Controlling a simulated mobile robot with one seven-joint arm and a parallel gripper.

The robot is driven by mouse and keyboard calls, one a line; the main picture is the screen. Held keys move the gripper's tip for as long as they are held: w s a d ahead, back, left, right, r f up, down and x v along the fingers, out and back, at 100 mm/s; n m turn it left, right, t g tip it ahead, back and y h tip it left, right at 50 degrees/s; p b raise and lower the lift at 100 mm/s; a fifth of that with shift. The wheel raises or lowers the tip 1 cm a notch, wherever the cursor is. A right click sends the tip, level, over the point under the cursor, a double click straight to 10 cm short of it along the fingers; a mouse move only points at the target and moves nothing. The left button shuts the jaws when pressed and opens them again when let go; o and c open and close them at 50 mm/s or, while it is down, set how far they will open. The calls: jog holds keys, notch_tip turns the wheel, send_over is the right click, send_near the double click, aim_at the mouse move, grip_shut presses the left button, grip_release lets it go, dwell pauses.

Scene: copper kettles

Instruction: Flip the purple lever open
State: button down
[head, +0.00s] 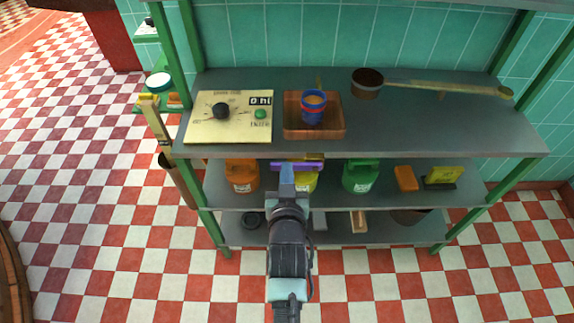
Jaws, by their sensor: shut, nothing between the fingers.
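My arm reaches up from the bottom middle, and my gripper (287,176) is at the front edge of the shelf unit, before the middle shelf. It is shut and empty; its fingertips are hard to make out. A purple bar (308,167) shows right at the gripper's end, just below the top shelf's edge. I cannot tell whether this bar is the lever or part of my gripper, nor whether they touch. No other purple lever is clear to see. A cream control panel (201,131) with a black knob (221,111) and a green button (260,114) stands on the top shelf.
An orange-brown tray (317,133) holds a blue-and-red cup (313,104). A long-handled pan (367,88) lies to its right. On the middle shelf are an orange jug (241,178), a partly hidden yellow jug (308,183) and a green jug (359,178). The checkered floor is clear.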

jog(key=b, duration=0.3)
send_over(296, 166)
jog(key=s+a, duration=0.2)
jog(key=f, duration=0.2)
notch_tip(296, 166, down, 3)
jog(key=shift+a+f+b, duration=0.15)
jog(key=shift+f+b, duration=0.05)
jog(key=shift+b, duration=0.35)
jog(key=shift+f, duration=0.1)
jog(key=shift+a+f+n+b, duration=0.15)
jog(key=shift+n+b, duration=0.15)
jog(key=shift+b, duration=0.3)
